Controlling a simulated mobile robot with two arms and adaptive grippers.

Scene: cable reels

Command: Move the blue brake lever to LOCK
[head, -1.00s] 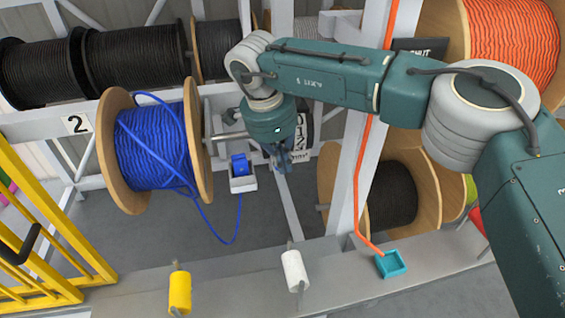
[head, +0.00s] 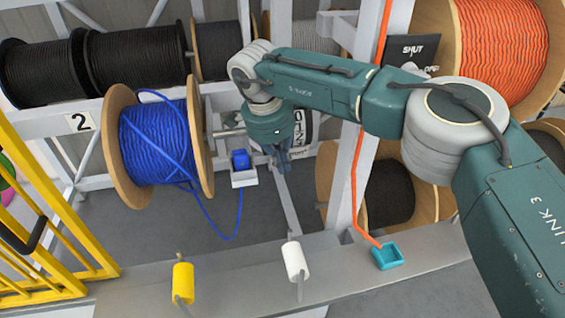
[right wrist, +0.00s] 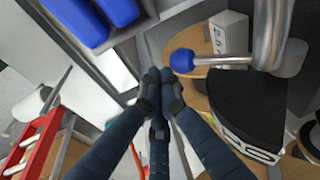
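In the right wrist view a round blue knob (right wrist: 182,61) sits on a thin metal rod. I take it to be the brake lever's end. Beside it is a black curved plate (right wrist: 247,108) with a white lettered label, too oblique to read. My right gripper (right wrist: 160,76) has its fingertips drawn together, with nothing seen between them. The tips are just left of and below the knob; I cannot tell whether they touch it. In the head view my right gripper (head: 281,163) points down beside the lettered plate (head: 300,128), and the knob is hidden. My left gripper is out of view.
The blue cable reel (head: 160,143) stands to the left, with a small white box (head: 244,178) between it and my gripper. A white post (head: 352,150) with an orange cable is close on the right. A yellow gate (head: 50,225) stands at far left.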

